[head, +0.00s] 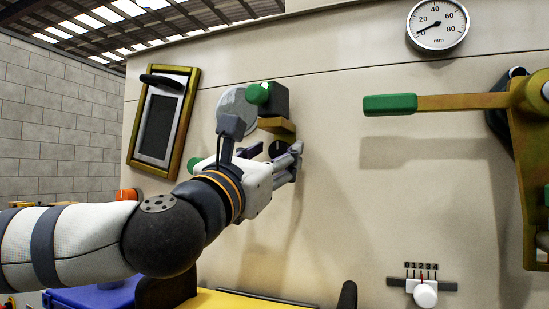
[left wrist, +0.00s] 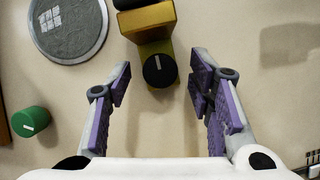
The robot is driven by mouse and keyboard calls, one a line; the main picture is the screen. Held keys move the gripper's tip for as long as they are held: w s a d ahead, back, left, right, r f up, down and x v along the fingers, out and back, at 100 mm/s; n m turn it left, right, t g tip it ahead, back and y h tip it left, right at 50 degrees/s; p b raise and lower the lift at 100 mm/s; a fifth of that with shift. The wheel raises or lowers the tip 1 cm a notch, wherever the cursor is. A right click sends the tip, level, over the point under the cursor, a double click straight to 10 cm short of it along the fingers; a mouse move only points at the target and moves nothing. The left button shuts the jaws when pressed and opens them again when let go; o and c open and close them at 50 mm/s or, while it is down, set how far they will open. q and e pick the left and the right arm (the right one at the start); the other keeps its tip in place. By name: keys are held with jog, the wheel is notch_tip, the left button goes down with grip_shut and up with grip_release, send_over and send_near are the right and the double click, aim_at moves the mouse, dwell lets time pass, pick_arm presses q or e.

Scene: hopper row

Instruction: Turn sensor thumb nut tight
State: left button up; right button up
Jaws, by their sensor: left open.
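The thumb nut appears to be the black round knob with a white mark (left wrist: 158,71) under a yellow bracket (left wrist: 151,22) in the left wrist view. The bracket (head: 277,125) in the head view carries a dark sensor block with a green end (head: 275,98). My left gripper (head: 275,155) is open at the wall panel just below the bracket. In the left wrist view its purple-padded fingers (left wrist: 159,86) stand apart on either side of the nut, with a gap visible on both sides. The nut is partly hidden in the head view. My right gripper is not in view.
A grey round disc (left wrist: 68,28) and a green knob (left wrist: 30,121) lie left of the nut. A framed dark panel (head: 160,120) hangs further left. To the right are a green-handled lever (head: 420,103), a dial gauge (head: 438,25) and a numbered slider (head: 425,294).

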pick_arm(q)
jog(key=shift+w+d+r, duration=0.15)
jog(key=shift+w, duration=0.1)
grip_shut()
jog(key=m+h, duration=0.1)
jog(key=m, duration=0.1)
jog(key=m+g+h+p, duration=0.1)
jog(key=m, duration=0.1)
jog(key=r+m+g+p, duration=0.1)
jog(key=m, duration=0.2)
jog(key=shift+s+a+r+h, duration=0.1)
jog(key=shift+s+a+h, duration=0.1)
jog(key=shift+s+h, duration=0.15)
jog(key=shift+w+f+m+g, duration=0.25)
jog(key=shift+f+m+g, duration=0.05)
jog(key=shift+m, duration=0.2)
jog(key=shift+w+f, duration=0.1)
jog(key=shift+f, duration=0.15)
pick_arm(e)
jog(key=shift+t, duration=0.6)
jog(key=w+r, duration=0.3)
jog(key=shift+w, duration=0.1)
pick_arm(q)
grip_release()
